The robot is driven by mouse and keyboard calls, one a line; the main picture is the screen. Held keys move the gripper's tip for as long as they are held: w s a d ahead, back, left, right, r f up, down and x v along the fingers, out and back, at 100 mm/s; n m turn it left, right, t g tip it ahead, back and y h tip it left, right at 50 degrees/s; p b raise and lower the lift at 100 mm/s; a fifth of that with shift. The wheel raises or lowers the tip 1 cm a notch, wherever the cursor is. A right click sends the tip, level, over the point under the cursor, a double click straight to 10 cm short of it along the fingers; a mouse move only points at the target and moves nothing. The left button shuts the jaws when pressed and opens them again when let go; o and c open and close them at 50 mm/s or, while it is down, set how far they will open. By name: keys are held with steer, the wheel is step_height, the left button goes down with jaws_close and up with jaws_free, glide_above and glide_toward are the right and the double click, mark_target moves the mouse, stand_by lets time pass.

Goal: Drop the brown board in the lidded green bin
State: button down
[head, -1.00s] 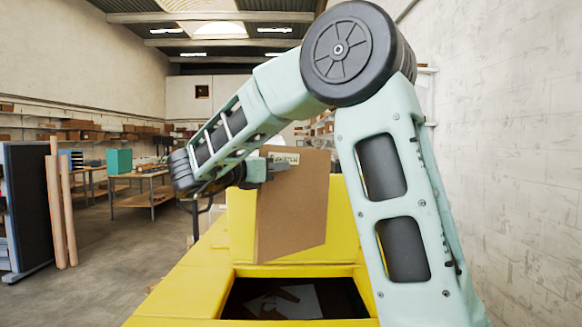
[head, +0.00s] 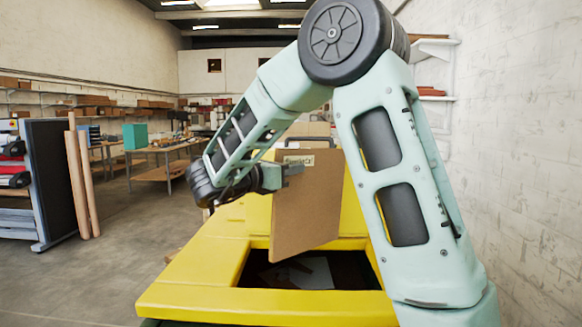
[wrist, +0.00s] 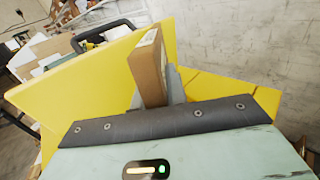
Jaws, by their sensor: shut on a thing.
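The brown board (head: 308,215), with a pale label near its top, hangs upright in my gripper (head: 285,172). The fingers are shut on its upper part near the label. The wrist view shows the board (wrist: 149,66) edge-on, partly hidden by my gripper (wrist: 158,92). I cannot tell if the board's lower edge is below the rim.
Pale sheets and scraps (head: 312,272) lie inside the yellow bin's opening. A dark panel (head: 52,175) and tall brown tubes (head: 82,180) stand at the left. A white wall (head: 520,160) rises at the right. The floor (head: 110,270) at the left is clear.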

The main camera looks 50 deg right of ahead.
steer(key=c, duration=1.3)
jaws_free()
steer(key=shift+a, duration=0.1)
steer(key=a+b, duration=0.2)
steer(key=a, duration=0.3)
steer(key=w+a+b, duration=0.1)
steer(key=a+b, duration=0.2)
steer(key=a, duration=0.3)
steer(key=a+b, duration=0.2)
steer(key=a, duration=0.4)
steer(key=shift+w+a, duration=0.1)
steer(key=shift+w, duration=0.1)
